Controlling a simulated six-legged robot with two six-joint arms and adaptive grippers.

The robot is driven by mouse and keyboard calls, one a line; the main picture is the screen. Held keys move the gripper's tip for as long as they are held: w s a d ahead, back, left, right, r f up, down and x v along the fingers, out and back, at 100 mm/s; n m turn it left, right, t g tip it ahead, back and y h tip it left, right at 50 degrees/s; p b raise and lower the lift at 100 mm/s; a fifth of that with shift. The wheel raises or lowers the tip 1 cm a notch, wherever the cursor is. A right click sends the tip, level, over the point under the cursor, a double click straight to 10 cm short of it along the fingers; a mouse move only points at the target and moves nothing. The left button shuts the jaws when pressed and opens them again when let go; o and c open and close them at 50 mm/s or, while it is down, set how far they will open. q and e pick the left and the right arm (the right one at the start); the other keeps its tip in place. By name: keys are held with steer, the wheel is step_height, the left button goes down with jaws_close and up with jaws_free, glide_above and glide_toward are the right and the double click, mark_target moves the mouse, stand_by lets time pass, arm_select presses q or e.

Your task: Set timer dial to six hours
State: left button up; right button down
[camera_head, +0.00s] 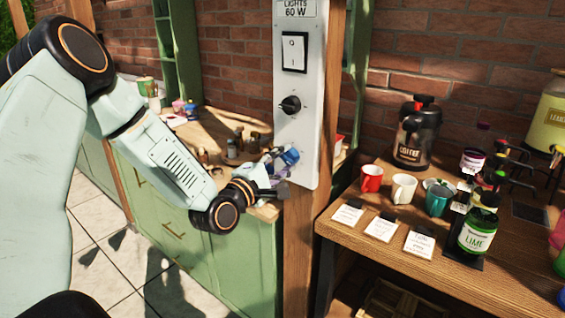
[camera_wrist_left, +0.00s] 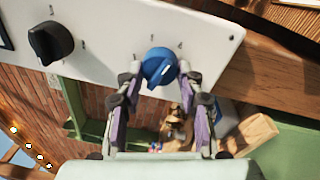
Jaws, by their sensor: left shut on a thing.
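A white control panel (camera_head: 306,95) stands upright on a wooden post. It carries a black dial (camera_head: 290,104) and, below it, a blue dial (camera_head: 290,156). In the left wrist view the blue dial (camera_wrist_left: 158,66) sits between the two fingertips of my left gripper (camera_wrist_left: 160,76), which is shut on it. The dial's raised ridge slants in that view, and the small marks around it are too small to read. The black dial (camera_wrist_left: 50,43) is to the left there. In the head view my left gripper (camera_head: 281,172) partly covers the panel's lower part. My right gripper is not in view.
A rocker switch (camera_head: 294,52) is above the black dial. A green cabinet (camera_head: 235,255) with a cluttered wooden top stands behind my left arm. To the right, a wooden table (camera_head: 350,240) holds mugs, label cards, a coffee jug (camera_head: 416,135) and a lime bottle (camera_head: 478,225).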

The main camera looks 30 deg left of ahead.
arm_select(q)
steer(key=m, duration=0.3)
steer(key=shift+r, duration=0.2)
steer(key=m+p, duration=0.1)
steer(key=m, duration=0.3)
steer(key=shift+a+h, duration=0.1)
steer(key=shift+h, duration=0.3)
steer(key=m+p, duration=0.3)
steer(key=m, duration=0.3)
steer(key=shift+r+m+h, duration=0.15)
steer(key=shift+m+h, duration=0.15)
steer(key=shift+m, duration=0.1)
steer(key=m+p, duration=0.3)
steer(key=m, duration=0.3)
steer(key=shift+r+m+h+p, duration=0.1)
steer(key=shift+m+h+p, duration=0.2)
steer(key=shift+m, duration=0.1)
steer(key=m+p, duration=0.2)
steer(key=m, duration=0.1)
steer(key=shift+m+g+p, duration=0.3)
steer(key=shift+m+p, duration=0.45)
steer(key=shift+m, duration=0.85)
